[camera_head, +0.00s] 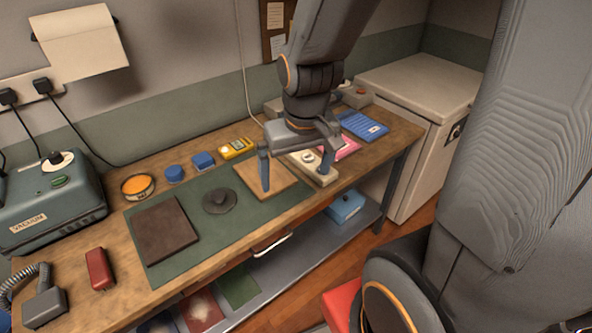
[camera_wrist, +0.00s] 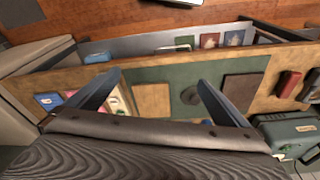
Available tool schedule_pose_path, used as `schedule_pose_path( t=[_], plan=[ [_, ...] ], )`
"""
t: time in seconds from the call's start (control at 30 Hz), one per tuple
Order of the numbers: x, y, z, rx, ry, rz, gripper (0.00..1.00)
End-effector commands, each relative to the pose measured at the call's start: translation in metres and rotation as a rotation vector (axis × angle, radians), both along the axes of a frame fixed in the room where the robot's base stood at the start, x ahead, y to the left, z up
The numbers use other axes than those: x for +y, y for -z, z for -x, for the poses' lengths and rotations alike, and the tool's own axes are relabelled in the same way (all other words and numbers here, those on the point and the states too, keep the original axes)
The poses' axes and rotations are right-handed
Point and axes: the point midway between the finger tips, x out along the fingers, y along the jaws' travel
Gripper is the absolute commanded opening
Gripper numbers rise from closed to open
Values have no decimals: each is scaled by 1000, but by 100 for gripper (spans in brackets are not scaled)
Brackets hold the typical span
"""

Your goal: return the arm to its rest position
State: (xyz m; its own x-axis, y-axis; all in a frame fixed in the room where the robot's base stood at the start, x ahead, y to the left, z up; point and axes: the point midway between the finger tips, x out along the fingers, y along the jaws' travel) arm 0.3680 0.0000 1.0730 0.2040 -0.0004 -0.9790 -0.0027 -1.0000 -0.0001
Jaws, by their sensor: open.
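My gripper (camera_head: 295,170) hangs over the right part of the wooden workbench (camera_head: 115,253). Its two fingers are spread apart, with nothing between them. In the wrist view my gripper (camera_wrist: 158,92) also shows open and empty. In the head view its fingers overlap a light wooden board (camera_head: 277,184) and a beige device (camera_head: 324,176); I cannot tell its exact height above them. My arm rises from the gripper to the top of the picture.
A green mat (camera_head: 202,246) holds a dark brown board (camera_head: 163,230) and a dark round knob (camera_head: 219,201). A vacuum machine (camera_head: 45,205) stands left. A white cabinet (camera_head: 415,88) stands right.

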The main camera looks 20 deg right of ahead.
Motion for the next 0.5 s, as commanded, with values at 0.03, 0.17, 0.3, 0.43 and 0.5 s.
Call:
schedule_pose_path(
  t=[0.03, 0.17, 0.3, 0.43, 0.5],
  plan=[
    [0, 0, 0, 0, 0, 0, 100],
    [0, 11, -1, 7, -1, -1, 100],
    [1, 40, -3, 33, -1, -1, 100],
    [1, 64, -3, 59, -1, -1, 100],
    [1, 73, -2, 70, -1, -2, 100]
  ],
)
